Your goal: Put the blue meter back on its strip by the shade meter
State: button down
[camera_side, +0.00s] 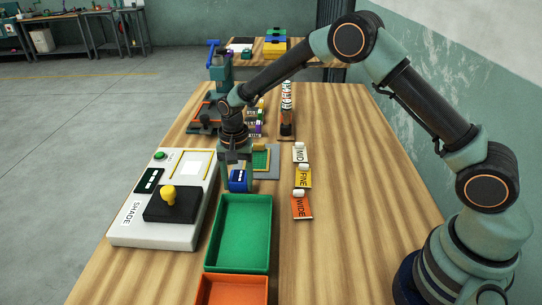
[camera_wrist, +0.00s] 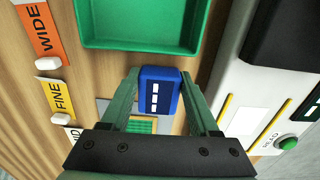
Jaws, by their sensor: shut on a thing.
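The blue meter (camera_side: 238,181) is a small blue block with white marks on its face. My gripper (camera_side: 236,163) is shut on it, with one finger on each side. In the wrist view the blue meter (camera_wrist: 160,92) sits between the fingers of my gripper (camera_wrist: 160,76). It is near the far end of the green tray, to the right of the shade meter; I cannot tell its exact height. The shade meter (camera_side: 126,234) is a long white unit marked SHADE with a black block and yellow knob. I cannot make out the strip clearly.
The green tray (camera_side: 211,240) and an orange tray (camera_side: 203,293) are in front. A grey plate with green netting (camera_side: 261,159) lies just behind my gripper. Tags MID (camera_side: 299,154), FINE (camera_side: 303,178) and WIDE (camera_side: 301,207) lie to the right.

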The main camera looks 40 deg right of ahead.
aim_at(238, 180)
jog(key=shift+f, duration=0.7)
jog(key=shift+c, duration=0.6)
grip_release()
jog(key=shift+f, duration=0.15)
notch_tip(238, 180, up, 12)
jog(key=s+d+r+n+t, duration=0.35)
jog(key=s+d+r, duration=0.25)
jog(key=s+r, duration=0.45)
jog(key=s+d+r+n+t, duration=0.1)
jog(key=s+d+n, duration=0.1)
jog(key=s, duration=0.3)
jog(key=s+d+r+n+t, duration=0.1)
jog(key=s+d+n, duration=0.1)
jog(key=s, duration=0.3)
jog(key=shift+s+n, duration=0.25)
jog(key=shift+n, duration=0.5)
